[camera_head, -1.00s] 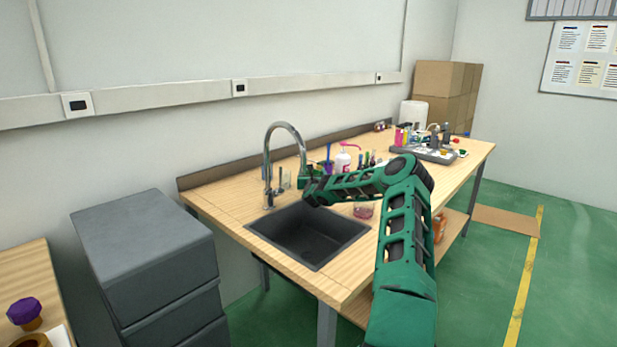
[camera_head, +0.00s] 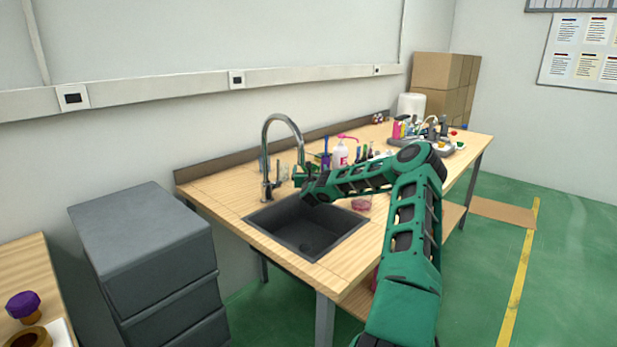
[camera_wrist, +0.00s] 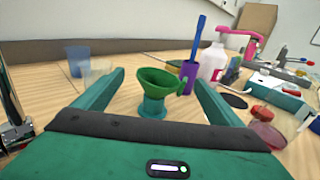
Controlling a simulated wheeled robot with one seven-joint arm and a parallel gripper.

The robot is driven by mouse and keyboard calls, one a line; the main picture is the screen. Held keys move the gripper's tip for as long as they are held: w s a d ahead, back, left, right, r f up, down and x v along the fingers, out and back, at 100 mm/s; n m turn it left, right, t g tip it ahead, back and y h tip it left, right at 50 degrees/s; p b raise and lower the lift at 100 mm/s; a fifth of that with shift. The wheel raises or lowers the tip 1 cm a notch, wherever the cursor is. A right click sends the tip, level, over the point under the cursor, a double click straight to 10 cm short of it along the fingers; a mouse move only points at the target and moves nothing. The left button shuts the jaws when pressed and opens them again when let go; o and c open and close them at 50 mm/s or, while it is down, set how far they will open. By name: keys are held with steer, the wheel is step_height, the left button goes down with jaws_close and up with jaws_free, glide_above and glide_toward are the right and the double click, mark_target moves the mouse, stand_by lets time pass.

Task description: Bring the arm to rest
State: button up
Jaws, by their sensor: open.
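My gripper (camera_wrist: 158,79) is open, with one green finger on each side in the wrist view. A green funnel-shaped cup (camera_wrist: 155,88) shows upright between the fingers in that view, apart from both. I cannot tell how far beyond the fingertips it stands. In the head view my arm reaches over the right side of the sink (camera_head: 305,232), and my gripper (camera_head: 302,178) is near the tap, small and partly hidden by the wrist.
The chrome tap (camera_head: 270,150) stands close by. A purple holder (camera_wrist: 188,74), a white bottle with a pink pump (camera_wrist: 212,62), blue and clear cups, and a red-capped jar (camera_wrist: 262,130) surround the gripper. A grey drawer cabinet (camera_head: 140,235) stands left.

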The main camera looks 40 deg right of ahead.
steer(key=shift+v, duration=2.7)
